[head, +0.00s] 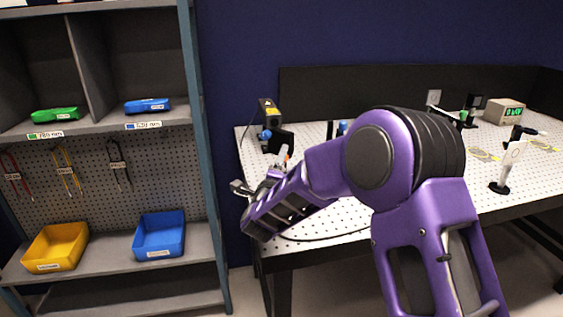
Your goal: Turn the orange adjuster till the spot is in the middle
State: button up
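A small orange piece (287,157), perhaps the orange adjuster, shows on the optics table beside a black mount (281,141). My gripper (281,156) seems to be the pale grey end of my purple arm, right by that orange piece. The forearm and wrist hide much of the area. I cannot tell whether the gripper touches the orange piece or whether its fingers are open. No light spot can be made out in this view.
The perforated white optics table (340,218) carries a black and yellow box (269,112), a blue knob (265,134), a meter with green digits (505,113) and a white post (508,165). A shelf unit (213,160) with yellow (56,246) and blue bins (159,235) stands left.

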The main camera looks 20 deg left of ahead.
jog(key=shift+c, duration=0.2)
grip_shut()
jog(key=shift+n, duration=0.3)
jog(key=shift+a+r+n+g+h+p, duration=0.1)
jog(key=shift+n+g+h+p, duration=0.35)
jog(key=shift+n+p, duration=0.95)
jog(key=shift+d+r+n+g+h+p, duration=0.15)
jog(key=shift+n+g+p, duration=0.6)
jog(key=shift+n+p, duration=0.65)
jog(key=shift+a+r+n+g+h+p, duration=0.25)
jog(key=shift+n+g+p, duration=0.35)
jog(key=shift+n+p, duration=0.8)
jog(key=shift+d+f, duration=0.1)
jog(key=shift+f, duration=0.15)
